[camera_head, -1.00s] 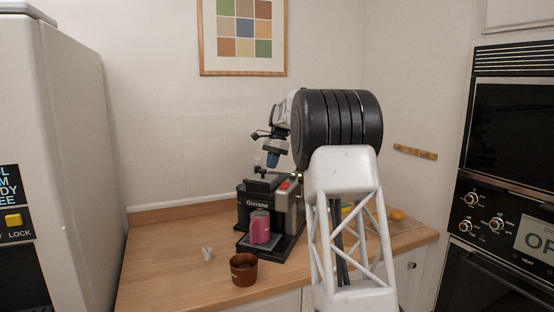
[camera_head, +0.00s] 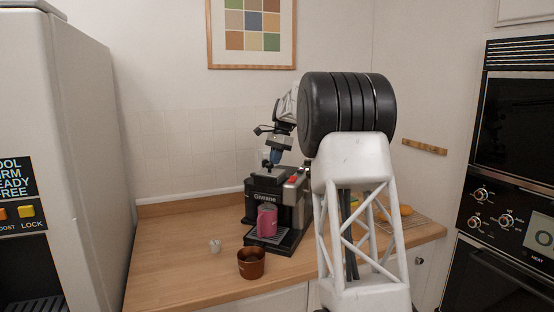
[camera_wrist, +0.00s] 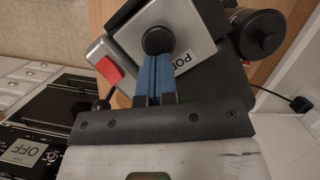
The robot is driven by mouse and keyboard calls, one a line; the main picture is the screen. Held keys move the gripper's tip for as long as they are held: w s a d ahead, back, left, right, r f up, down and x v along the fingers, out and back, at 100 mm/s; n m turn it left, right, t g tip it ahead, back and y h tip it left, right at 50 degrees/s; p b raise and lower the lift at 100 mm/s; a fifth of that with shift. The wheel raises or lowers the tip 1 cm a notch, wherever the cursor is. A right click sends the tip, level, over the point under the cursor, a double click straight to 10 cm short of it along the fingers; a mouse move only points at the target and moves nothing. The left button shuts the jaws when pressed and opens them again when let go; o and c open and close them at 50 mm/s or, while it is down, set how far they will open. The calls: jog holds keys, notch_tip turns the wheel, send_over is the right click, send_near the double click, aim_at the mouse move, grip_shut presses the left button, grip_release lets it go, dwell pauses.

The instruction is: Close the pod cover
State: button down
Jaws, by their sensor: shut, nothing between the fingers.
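The coffee machine (camera_head: 294,205) stands on the wooden counter, black and silver with a red switch. In the wrist view its silver pod cover (camera_wrist: 188,36) carries a "POD" label and a round black knob (camera_wrist: 158,40). My gripper (camera_wrist: 153,66) has its blue fingers together and empty, their tips right by the knob. Whether they touch it I cannot tell. In the head view my gripper (camera_head: 275,158) points down just above the machine's top. The cover's angle is hard to make out there. A pink cup (camera_head: 267,221) stands on the machine's drip tray.
A brown mug (camera_head: 251,263) and a small white cup (camera_head: 215,246) stand on the counter (camera_head: 165,260) in front and left. A large white dispenser (camera_head: 75,150) is at the left, wall ovens (camera_head: 515,150) at the right. My arm hides part of the counter's right side.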

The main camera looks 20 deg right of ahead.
jog(key=shift+s+a+f, duration=0.2)
jog(key=shift+s+a, duration=0.1)
jog(key=shift+a, duration=0.1)
jog(key=shift+f, duration=0.15)
jog(key=shift+w+d, duration=0.25)
jog(key=shift+d, duration=0.45)
jog(key=d+r, duration=0.1)
jog(key=w+d+r, duration=0.1)
jog(key=shift+d, duration=0.4)
jog(key=s+v, duration=0.1)
jog(key=v, duration=0.8)
jog(key=shift+w+r, duration=0.15)
jog(key=shift+w, duration=0.3)
